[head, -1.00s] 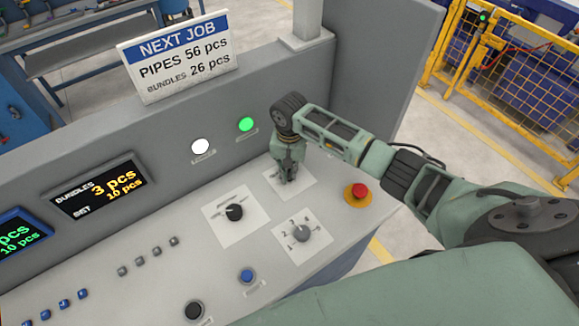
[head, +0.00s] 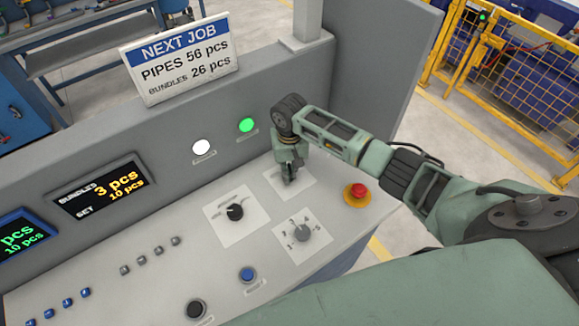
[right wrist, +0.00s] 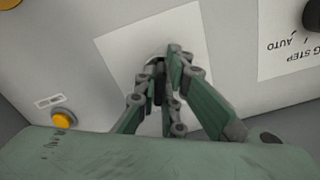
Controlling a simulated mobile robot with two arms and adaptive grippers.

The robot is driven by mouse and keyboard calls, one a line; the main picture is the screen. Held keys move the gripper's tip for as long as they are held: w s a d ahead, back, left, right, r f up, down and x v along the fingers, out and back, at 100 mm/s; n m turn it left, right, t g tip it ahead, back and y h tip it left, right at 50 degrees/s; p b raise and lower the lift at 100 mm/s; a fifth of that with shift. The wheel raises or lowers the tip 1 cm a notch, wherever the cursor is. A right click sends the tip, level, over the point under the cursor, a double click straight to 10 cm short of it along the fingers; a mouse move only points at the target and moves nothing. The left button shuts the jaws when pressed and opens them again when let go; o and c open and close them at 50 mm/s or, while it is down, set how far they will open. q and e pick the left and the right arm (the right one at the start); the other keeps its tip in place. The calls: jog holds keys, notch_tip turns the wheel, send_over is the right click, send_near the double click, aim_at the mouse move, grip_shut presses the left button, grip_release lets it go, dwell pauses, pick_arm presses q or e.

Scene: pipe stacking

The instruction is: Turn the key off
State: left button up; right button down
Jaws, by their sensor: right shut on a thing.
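My right gripper (head: 289,180) points down at the white key plate (head: 306,183) on the sloping console, in the head view. Its fingers are shut on the key, which they almost wholly hide. In the right wrist view the gripper (right wrist: 167,65) has its fingertips close together at the middle of the same white plate (right wrist: 125,52). The key's angle and the plate's markings cannot be made out. My left gripper is not in view.
A red emergency button (head: 357,190) sits right of the key plate. A black selector knob (head: 235,211) and a grey numbered dial (head: 301,233) lie nearer. A lit green lamp (head: 246,125) and a white lamp (head: 201,147) are on the upright panel.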

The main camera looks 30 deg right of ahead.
jog(key=n, duration=0.6)
dwell(0.4)
jog(key=n, duration=0.3)
jog(key=shift+n, duration=0.4)
jog(key=n, duration=0.3)
jog(key=c, duration=1.7)
grip_release()
